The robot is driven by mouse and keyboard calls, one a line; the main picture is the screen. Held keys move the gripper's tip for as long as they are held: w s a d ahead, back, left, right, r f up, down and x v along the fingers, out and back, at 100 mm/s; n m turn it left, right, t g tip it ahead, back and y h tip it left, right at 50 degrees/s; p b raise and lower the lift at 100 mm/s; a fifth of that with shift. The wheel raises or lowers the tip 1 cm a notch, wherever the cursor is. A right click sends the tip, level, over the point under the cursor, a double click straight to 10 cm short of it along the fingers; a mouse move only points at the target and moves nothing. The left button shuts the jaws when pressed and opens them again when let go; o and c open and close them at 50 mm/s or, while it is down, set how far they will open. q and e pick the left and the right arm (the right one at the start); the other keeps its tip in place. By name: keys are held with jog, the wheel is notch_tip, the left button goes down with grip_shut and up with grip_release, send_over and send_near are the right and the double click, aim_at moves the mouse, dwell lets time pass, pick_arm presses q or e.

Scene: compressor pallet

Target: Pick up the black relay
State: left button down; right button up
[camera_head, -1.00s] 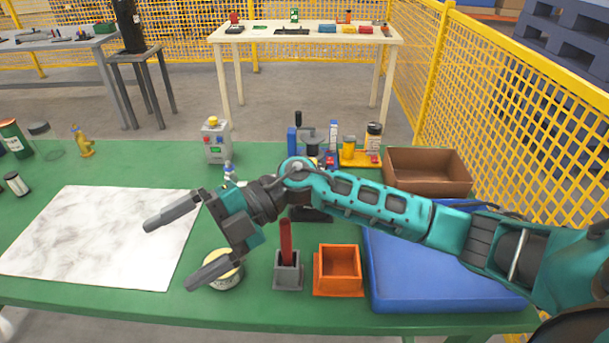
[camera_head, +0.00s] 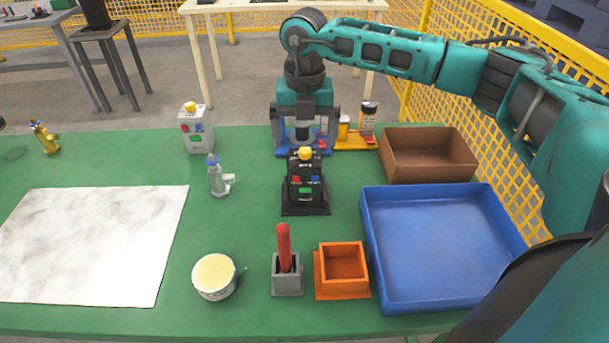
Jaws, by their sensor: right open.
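A black device (camera_head: 305,188), which looks like the black relay, stands upright in the middle of the green table. It has a yellow knob on top, coloured buttons and a green patch on its front, and a flat black base. My right gripper (camera_head: 306,138) points down just behind and above it in the picture, fingers spread to either side. The gripper is open, and I see nothing held in it. Whether the fingers touch anything behind the device cannot be told. My left gripper is out of view.
A blue tray (camera_head: 370,250), brown box (camera_head: 428,170), orange box (camera_head: 342,285), grey holder with a red stick (camera_head: 287,278) and round tub (camera_head: 214,277) surround the device. A grey valve-like piece (camera_head: 217,180) and grey button box (camera_head: 196,128) stand left. A marbled sheet (camera_head: 90,245) lies flat.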

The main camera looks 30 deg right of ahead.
aim_at(305, 163)
notch_tip(305, 163, down, 8)
jog(key=shift+f, duration=0.1)
dwell(0.4)
jog(key=c, duration=1.3)
